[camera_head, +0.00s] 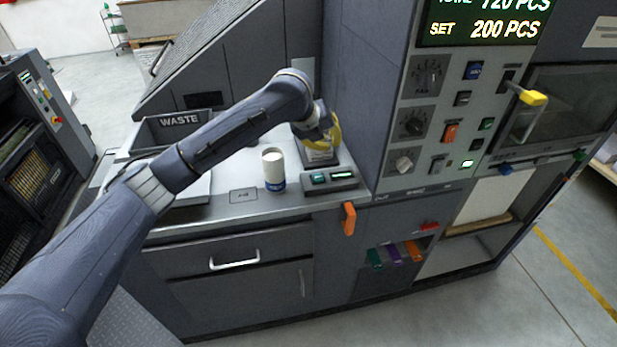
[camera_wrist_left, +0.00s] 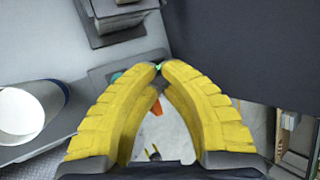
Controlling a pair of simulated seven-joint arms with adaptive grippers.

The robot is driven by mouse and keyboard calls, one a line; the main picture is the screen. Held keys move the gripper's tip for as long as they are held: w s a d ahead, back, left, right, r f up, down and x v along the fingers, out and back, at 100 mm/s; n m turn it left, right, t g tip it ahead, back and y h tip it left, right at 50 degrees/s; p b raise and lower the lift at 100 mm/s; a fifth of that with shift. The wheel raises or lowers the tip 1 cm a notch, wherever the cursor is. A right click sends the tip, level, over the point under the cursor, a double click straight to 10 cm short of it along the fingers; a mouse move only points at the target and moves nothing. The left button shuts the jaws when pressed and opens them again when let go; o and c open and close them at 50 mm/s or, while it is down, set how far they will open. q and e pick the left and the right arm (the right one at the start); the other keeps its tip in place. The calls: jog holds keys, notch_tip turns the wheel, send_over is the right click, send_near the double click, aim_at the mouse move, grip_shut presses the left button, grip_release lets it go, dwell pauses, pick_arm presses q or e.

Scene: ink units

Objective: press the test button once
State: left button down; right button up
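A small grey control box with a teal-lit button (camera_head: 318,178) and a green display (camera_head: 342,176) sits on the counter's right end. I cannot read a label, so I cannot tell for sure that this is the test button. My left gripper (camera_head: 328,138) is above and behind this box. The teal button (camera_wrist_left: 117,76) shows just left of the fingertips, and the fingers hide part of the box. My right gripper is not in view.
A white cup with a blue base (camera_head: 273,170) stands left of the box and also shows in the wrist view (camera_wrist_left: 22,112). A WASTE bin (camera_head: 180,124) is farther left. A tall cabinet with knobs and switches (camera_head: 432,112) rises on the right.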

aim_at(321, 175)
pick_arm(q)
jog(key=shift+w+a+f+y, duration=0.1)
jog(key=shift+w+a+y, duration=0.1)
jog(key=shift+a, duration=0.3)
jog(key=shift+w+a+y, duration=0.1)
jog(key=shift+w+a, duration=0.1)
jog(key=shift+a, duration=0.25)
jog(key=shift+f, duration=0.1)
jog(key=shift+f, duration=4.3)
jog(key=shift+f, duration=0.15)
jog(key=shift+f, duration=0.3)
jog(key=shift+f, duration=0.5)
jog(key=shift+r, duration=0.9)
